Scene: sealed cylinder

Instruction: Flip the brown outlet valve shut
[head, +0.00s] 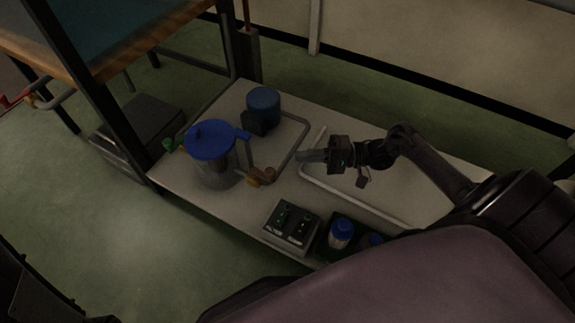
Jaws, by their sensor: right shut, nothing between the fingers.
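The brown outlet valve (262,177) sits low on the right side of a clear cylinder (215,174) with a blue lid (210,139). The valve is small here, and I cannot tell its handle's exact angle. My right gripper (304,156) is shut and empty. In the picture it is above and to the right of the brown valve, with a gap between them, and its fingers point left toward the cylinder. My left gripper is not in view.
A green valve (169,145) is on the cylinder's left side. A dark blue motor-like unit (263,104) stands behind. A control box (291,226) and a blue-capped bottle (341,233) are at the table's (205,201) front. Bent pipe rails (368,208) cross the tabletop.

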